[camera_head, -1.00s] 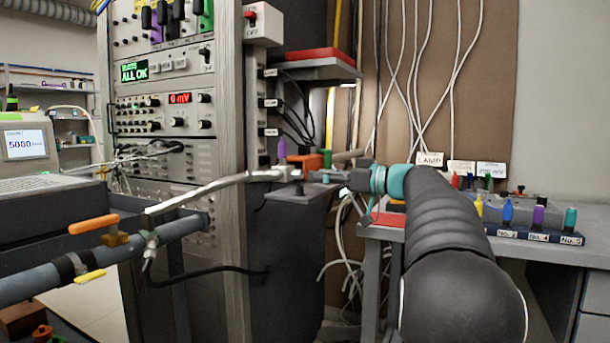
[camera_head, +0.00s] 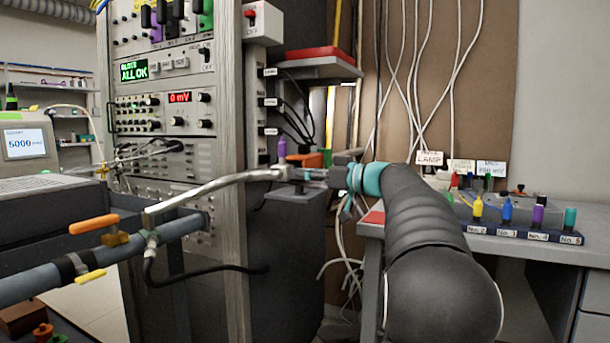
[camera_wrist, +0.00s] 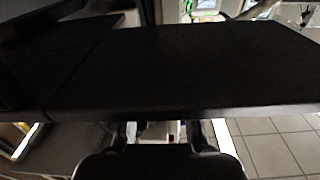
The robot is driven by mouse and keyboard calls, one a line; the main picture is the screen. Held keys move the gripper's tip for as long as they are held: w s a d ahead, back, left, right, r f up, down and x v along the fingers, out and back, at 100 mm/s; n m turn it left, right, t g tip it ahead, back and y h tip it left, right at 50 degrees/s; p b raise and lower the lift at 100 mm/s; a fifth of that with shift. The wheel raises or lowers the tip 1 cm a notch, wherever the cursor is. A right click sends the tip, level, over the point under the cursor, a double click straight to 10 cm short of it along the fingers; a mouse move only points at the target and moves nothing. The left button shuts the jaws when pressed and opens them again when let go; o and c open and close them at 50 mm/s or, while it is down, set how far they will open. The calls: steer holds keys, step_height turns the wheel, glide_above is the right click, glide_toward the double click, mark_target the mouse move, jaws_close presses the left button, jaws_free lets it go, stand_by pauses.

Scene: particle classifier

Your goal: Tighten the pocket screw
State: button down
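My gripper (camera_head: 310,175) reaches left from my dark arm, at the right end of a bent metal tube (camera_head: 215,185). In this view it overlaps the tube's end fitting (camera_head: 283,173); I cannot tell whether they touch. In the wrist view two dark fingers (camera_wrist: 162,132) stand apart at the bottom, with pale and red shapes between them. A wide dark slab (camera_wrist: 180,65) fills most of that view. I cannot make out the pocket screw. A small purple piece (camera_head: 282,148) stands just behind the tube's end.
The instrument rack (camera_head: 228,250) stands left of my gripper, and a dark cabinet (camera_head: 290,250) below it. A desk (camera_head: 580,250) at right bears a numbered block (camera_head: 522,235) with several coloured pieces.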

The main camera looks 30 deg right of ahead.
steer(key=shift+m, duration=0.3)
steer(key=m, duration=0.3)
steer(key=shift+r, duration=0.1)
steer(key=shift+m+p, duration=0.5)
steer(key=shift+m, duration=1.4)
steer(key=c, duration=0.9)
jaws_free()
steer(key=shift+w, duration=0.1)
steer(key=shift+c, duration=0.2)
